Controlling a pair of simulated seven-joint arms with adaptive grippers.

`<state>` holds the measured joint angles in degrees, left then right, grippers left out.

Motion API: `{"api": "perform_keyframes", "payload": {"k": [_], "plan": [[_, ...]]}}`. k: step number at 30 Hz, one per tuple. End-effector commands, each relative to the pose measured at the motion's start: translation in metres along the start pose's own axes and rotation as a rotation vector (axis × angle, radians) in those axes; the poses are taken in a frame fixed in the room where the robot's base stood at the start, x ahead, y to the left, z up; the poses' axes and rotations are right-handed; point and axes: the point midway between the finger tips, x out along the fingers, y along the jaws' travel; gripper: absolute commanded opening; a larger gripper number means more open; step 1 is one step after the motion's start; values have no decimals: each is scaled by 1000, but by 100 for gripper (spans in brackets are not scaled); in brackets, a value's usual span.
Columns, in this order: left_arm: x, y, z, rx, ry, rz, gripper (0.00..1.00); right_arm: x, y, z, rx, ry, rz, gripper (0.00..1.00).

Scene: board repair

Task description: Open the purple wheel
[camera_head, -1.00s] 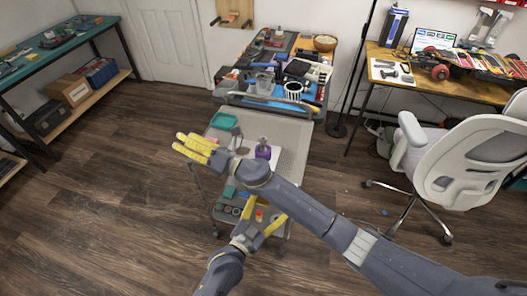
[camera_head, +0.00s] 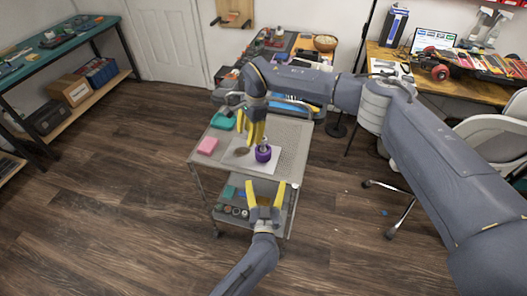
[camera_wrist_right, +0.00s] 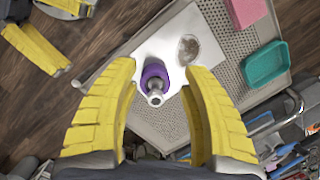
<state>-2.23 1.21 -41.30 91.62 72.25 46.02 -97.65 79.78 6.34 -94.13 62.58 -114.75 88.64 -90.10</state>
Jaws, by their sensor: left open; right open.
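The purple wheel (camera_head: 263,153) stands on a white sheet (camera_head: 268,168) on top of the grey cart, with a metallic part rising from its middle. In the right wrist view the purple wheel (camera_wrist_right: 155,77) shows between my right fingers, apart from both, with the metal end toward the camera. My right gripper (camera_head: 252,143) is open, pointing down just left of and above the wheel. My left gripper (camera_head: 265,187) is open and empty in front of the cart, fingers pointing toward it.
The grey cart (camera_head: 292,140) also holds a pink block (camera_head: 208,146), a teal tray (camera_head: 223,121) and a brown oval piece (camera_head: 241,151). A cluttered workbench stands behind it. A white chair (camera_head: 497,135) is at right. The floor at left is clear.

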Motion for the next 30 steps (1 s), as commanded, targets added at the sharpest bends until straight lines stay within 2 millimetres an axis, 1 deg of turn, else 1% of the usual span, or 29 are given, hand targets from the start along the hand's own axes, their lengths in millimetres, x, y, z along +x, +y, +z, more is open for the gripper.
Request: {"api": "perform_keyframes", "payload": {"k": [1,3,6,9,11,16,30], "plan": [[1,-1,3,-2,-12,-15,83,-12,-2,-16,0,53,7,46],[2,-2,7,-2,-26,-32,83,-23,-3,-32,2,105,19,46],[3,-4,11,-2,-40,-47,83,-33,-4,-46,6,151,30,46],[6,-5,12,-3,-46,-55,83,-38,-4,-52,7,170,35,46],[9,-5,13,-2,-46,-56,83,-39,-4,-54,8,174,36,46],[29,-6,13,-2,-45,-56,83,-39,-4,-53,8,173,36,46],[107,-10,17,0,-44,-55,83,-38,-4,-53,8,171,35,46]]}}
